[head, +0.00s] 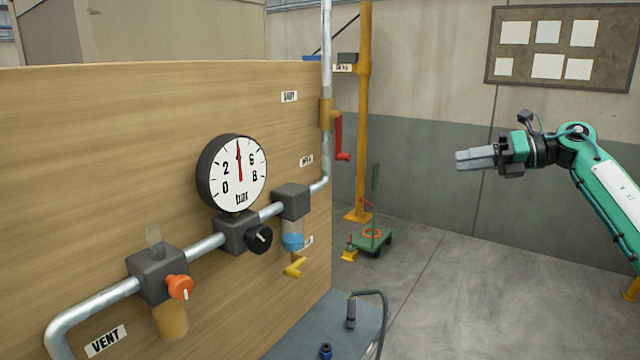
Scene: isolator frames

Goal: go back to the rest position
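My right gripper (464,160) is in the air at the right of the head view, its arm coming in from the right edge. Its grey fingers point left, towards the panel, and touch nothing I can see. The fingers overlap from this side, so I cannot tell whether they are open or shut. No object shows between them. My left gripper is not in view.
A wooden panel (100,120) on the left carries a pipe, a round gauge (232,173), an orange knob (180,287), a black knob (259,239) and a red-handled valve (339,138). A grey bench (290,345) holds a hose fitting. A green cart (372,241) stands behind; floor right is clear.

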